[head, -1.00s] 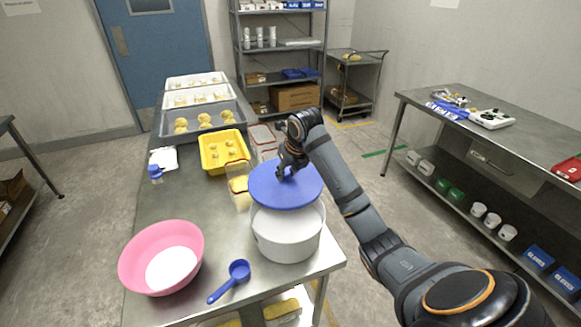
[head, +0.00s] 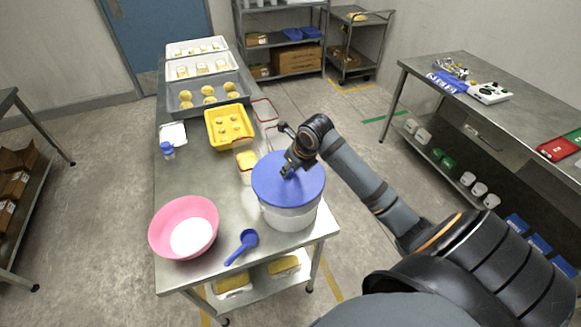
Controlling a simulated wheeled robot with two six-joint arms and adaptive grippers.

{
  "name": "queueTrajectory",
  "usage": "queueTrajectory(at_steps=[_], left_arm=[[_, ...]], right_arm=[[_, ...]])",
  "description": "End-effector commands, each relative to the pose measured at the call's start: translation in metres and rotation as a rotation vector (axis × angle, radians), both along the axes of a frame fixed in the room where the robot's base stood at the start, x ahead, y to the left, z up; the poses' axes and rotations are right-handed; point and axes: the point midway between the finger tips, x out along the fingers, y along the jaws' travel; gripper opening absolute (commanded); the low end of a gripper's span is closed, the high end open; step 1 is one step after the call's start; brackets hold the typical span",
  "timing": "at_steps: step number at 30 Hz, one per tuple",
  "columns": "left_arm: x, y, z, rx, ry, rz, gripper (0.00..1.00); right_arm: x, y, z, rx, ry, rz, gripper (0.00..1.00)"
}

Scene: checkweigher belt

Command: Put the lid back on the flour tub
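The flour tub (head: 291,217) is a white round container at the right front of the steel table. The blue lid (head: 306,186) lies over its mouth and covers the opening, so the inside is hidden. Whether the lid is pressed fully down I cannot tell. My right gripper (head: 286,171) is on top of the lid, at its raised middle, and appears closed on it; the fingertips are small and partly hidden. My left gripper is out of view.
A pink bowl (head: 160,233) of white powder and a blue scoop (head: 248,240) stand left of the tub. A yellow tray (head: 244,143), grey tray (head: 187,110) and a blue-capped bottle (head: 168,152) are farther back. The table's right edge is close beside the tub.

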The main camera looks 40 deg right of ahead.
Motion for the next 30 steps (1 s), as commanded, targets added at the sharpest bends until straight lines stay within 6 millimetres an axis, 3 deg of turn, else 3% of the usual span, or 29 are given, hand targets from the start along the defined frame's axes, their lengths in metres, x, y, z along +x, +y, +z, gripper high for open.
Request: queueTrajectory(at_steps=[7, 12, 30], left_arm=[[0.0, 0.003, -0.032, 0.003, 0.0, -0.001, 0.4], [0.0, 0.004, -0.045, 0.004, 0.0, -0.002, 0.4], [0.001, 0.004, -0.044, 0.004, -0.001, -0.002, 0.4]], right_arm=[[0.0, 0.0, -0.035, 0.0, 0.0, 0.0, 0.0], [0.0, 0.0, -0.047, 0.0, 0.0, 0.0, 0.0], [0.0, 0.0, -0.047, 0.0, 0.0, 0.0, 0.0]])
